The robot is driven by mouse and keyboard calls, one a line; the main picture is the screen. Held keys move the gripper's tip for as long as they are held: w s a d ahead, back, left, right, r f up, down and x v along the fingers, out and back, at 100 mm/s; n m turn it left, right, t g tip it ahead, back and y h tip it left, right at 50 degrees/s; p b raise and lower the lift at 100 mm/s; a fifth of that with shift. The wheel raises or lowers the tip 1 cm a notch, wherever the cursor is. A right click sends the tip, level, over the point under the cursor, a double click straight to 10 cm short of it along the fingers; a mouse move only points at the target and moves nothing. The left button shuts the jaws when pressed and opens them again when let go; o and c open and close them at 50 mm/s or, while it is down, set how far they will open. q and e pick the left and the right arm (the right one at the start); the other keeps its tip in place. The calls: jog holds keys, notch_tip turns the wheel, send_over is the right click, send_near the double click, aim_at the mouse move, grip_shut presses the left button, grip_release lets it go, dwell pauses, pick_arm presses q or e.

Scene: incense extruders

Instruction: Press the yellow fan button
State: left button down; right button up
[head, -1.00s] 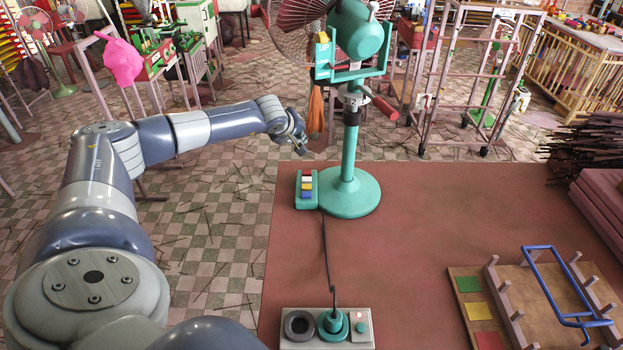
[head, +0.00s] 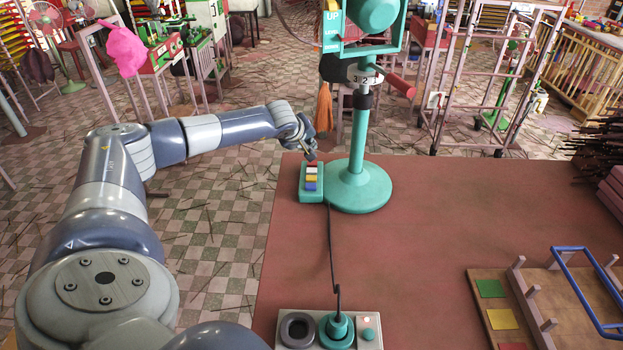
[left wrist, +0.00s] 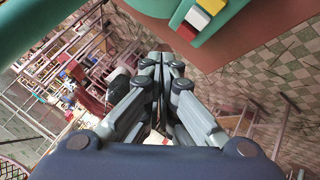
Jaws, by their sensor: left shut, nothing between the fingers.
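The yellow button (head: 310,178) sits on a small teal button box (head: 304,195) on the red-brown platform. It lies between a white button (head: 311,171) and a blue button (head: 310,186), with a red button (head: 312,164) at the far end. The box stands left of the teal fan stand (head: 358,188). My left gripper (head: 311,156) is shut and empty, above the far end of the box near the red button. In the left wrist view, the shut fingertips (left wrist: 160,55) point toward the box, visibly apart from the buttons. My right gripper is out of view.
A wooden rack with a blue handle (head: 584,285) is at right. The platform middle (head: 420,230) is clear.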

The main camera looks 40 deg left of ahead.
pick_arm(q)
jog(key=shift+r, duration=0.1)
jog(key=b, duration=0.6)
send_over(308, 177)
notch_tip(308, 177, down, 8)
jog(key=shift+f, duration=0.45)
dwell(1.0)
jog(key=shift+f+b, duration=0.45)
jog(key=shift+b, duration=0.1)
